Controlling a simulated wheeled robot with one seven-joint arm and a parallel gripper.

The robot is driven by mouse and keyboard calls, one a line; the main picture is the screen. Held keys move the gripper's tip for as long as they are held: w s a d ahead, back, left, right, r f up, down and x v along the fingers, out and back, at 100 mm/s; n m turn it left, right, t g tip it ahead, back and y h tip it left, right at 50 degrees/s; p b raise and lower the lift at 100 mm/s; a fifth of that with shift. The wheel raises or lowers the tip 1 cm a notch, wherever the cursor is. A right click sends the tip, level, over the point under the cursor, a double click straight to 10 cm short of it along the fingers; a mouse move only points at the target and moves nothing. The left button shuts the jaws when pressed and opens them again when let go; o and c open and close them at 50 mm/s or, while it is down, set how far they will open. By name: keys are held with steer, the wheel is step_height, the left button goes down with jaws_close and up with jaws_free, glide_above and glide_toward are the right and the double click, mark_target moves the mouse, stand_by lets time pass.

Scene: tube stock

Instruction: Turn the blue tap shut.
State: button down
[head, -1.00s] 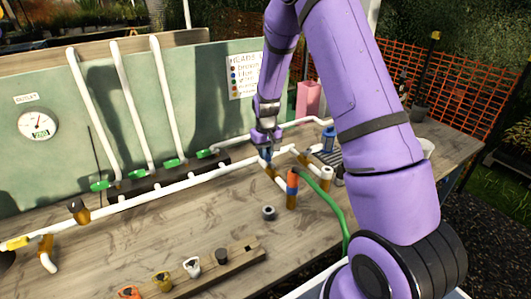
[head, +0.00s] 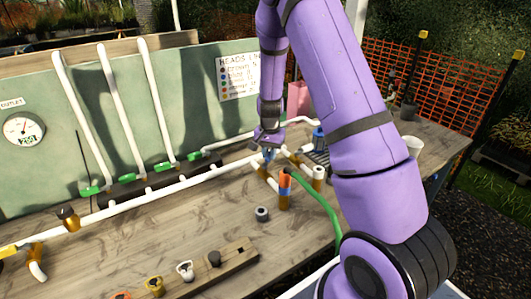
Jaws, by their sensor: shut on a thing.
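The blue tap (head: 269,155) sits on the white pipework towards the back of the bench, at the centre of the head view. Only a small part of its blue handle shows below my gripper. My gripper (head: 268,147) points down from above and is shut on the blue tap. The fingers are small and partly hide the handle, so its exact angle is hard to tell. The white pipe (head: 150,197) with brown-yellow fittings runs from the tap to the left.
Green taps (head: 163,167) stand at the feet of white risers.

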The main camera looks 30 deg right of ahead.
steer(key=shift+s+d+m, duration=0.15)
steer(key=shift+s+m, duration=0.35)
steer(key=shift+m, duration=0.75)
steer(key=shift+s+d+m, duration=0.2)
steer(key=shift+s+m, duration=0.3)
steer(key=shift+m, duration=0.7)
steer(key=shift+s+d+m, duration=0.15)
steer(key=shift+s+m, duration=0.35)
steer(key=shift+m, duration=0.75)
steer(key=c, duration=1)
jaws_free()
steer(key=shift+c, duration=0.2)
step_height(320, 180, up, 11)
steer(key=shift+f, duration=0.1)
